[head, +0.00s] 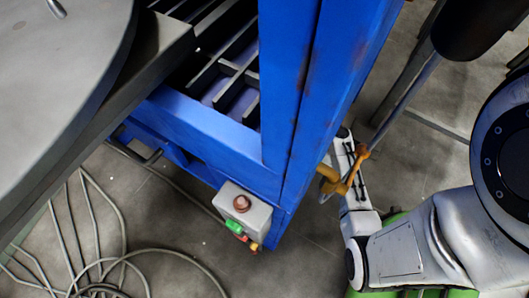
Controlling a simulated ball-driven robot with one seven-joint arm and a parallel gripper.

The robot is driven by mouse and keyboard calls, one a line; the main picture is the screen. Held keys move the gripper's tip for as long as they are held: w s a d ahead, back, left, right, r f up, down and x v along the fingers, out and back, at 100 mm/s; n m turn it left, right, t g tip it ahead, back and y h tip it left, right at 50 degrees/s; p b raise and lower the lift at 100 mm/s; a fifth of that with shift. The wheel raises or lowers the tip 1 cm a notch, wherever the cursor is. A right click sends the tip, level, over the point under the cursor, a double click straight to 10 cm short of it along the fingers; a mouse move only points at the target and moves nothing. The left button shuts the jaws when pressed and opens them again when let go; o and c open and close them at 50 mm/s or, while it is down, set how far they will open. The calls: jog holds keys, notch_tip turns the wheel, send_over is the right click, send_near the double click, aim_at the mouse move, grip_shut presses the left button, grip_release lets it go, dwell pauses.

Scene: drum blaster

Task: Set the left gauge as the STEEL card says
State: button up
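Neither the left gauge nor the STEEL card shows in the head view. My white and black arm comes in from the right edge, and its far white part (360,222) lies beside the right face of the blue machine (224,135). An orange-yellow hooked piece (346,184) is in front of that part; I cannot tell what it belongs to. My gripper's fingers cannot be made out, nor whether they hold anything.
A grey control box (243,208) with a red knob and coloured buttons sits on the machine's lower corner. Loose cables (100,265) lie on the floor at lower left. A large grey round plate (60,60) fills the upper left. A black cylinder (475,25) hangs at upper right.

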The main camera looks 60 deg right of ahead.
jog(key=c, duration=0.9)
jog(key=shift+c, duration=0.2)
jog(key=shift+m+h, duration=0.3)
jog(key=shift+h, duration=0.1)
jog(key=shift+d+m+t+h, duration=0.1)
jog(key=shift+m+t+h, duration=0.8)
jog(key=shift+h, duration=0.3)
jog(key=m+h, duration=0.1)
jog(key=h, duration=0.1)
jog(key=m+t+h, duration=0.1)
jog(key=h, duration=0.1)
jog(key=shift+w+d+f, duration=0.1)
jog(key=shift+d, duration=0.1)
jog(key=m+h, duration=0.1)
jog(key=m+h+b, duration=0.2)
jog(key=h, duration=0.1)
jog(key=shift+d+t, duration=0.3)
jog(key=shift+d+m+h+b, duration=0.15)
jog(key=shift+m+h+b, duration=0.5)
jog(key=shift+h, duration=0.45)
